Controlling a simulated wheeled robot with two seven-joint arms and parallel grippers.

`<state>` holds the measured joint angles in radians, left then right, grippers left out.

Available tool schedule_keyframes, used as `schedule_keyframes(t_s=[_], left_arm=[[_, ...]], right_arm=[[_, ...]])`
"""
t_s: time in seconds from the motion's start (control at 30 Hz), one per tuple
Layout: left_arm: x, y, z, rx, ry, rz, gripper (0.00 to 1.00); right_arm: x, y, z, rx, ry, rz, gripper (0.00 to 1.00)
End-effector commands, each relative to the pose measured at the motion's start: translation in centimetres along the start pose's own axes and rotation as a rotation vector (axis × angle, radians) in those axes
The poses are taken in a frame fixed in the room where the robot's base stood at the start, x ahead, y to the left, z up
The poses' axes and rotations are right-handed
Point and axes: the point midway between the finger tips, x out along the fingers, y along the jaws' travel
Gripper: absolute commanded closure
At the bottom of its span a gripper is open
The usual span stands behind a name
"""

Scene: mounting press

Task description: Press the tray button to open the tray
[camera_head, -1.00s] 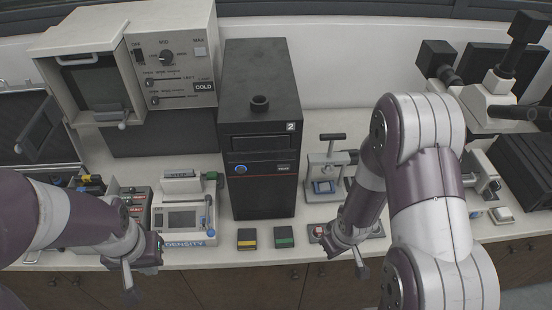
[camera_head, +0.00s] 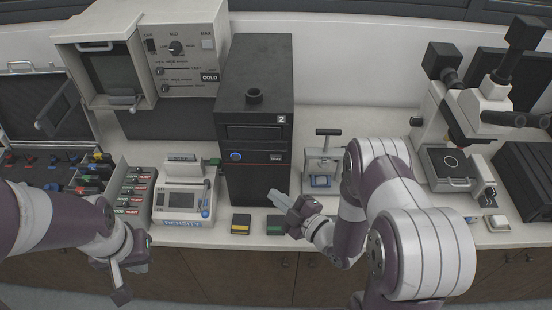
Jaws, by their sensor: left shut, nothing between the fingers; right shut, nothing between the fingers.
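The black machine tower (camera_head: 258,125) marked 2 stands at the middle of the bench. A round blue button (camera_head: 236,156) is on the left of its front, below a dark slot panel (camera_head: 254,132) that looks closed. A small label (camera_head: 275,157) sits at the right on the same strip. My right gripper (camera_head: 278,199) is shut and empty, in front of the tower's lower right front, pointing up and left, below and to the right of the button. My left gripper (camera_head: 120,287) is shut and points down near the bench's front edge at the left, away from the tower.
Yellow-marked (camera_head: 241,224) and green-marked (camera_head: 275,225) blocks lie in front of the tower. A density device (camera_head: 183,199) stands to its left and a small press (camera_head: 323,165) to its right. A microscope (camera_head: 470,120) is at the right. An open case (camera_head: 40,125) is at far left.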

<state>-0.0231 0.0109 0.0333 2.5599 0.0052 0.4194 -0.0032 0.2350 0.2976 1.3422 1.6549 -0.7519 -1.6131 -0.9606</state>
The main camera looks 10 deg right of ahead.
Motion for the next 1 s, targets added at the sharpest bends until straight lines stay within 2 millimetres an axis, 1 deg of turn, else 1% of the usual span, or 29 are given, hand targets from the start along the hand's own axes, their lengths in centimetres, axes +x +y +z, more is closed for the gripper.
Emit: schedule_keyframes(t_s=[0.17,0.5,0.6,0.8,1.0], left_arm=[[0.3,0.0,0.0,0.000,0.000,0.000,1.00],[1.4,0.0,0.2,0.000,0.000,0.000,1.00],[2.1,0.0,0.2,0.000,0.000,0.000,1.00],[2.5,0.0,0.3,0.000,0.000,0.000,1.00],[2.5,0.0,0.3,0.000,0.000,0.000,1.00]], right_arm=[[0.8,0.5,0.7,-0.001,0.000,0.001,1.00],[4.2,2.9,3.2,0.000,-0.001,0.001,1.00],[5.1,3.4,3.9,0.000,-0.001,0.001,1.00],[6.0,4.3,4.5,0.001,-0.001,0.000,1.00],[6.1,4.5,4.5,0.001,-0.002,-0.001,1.00]])
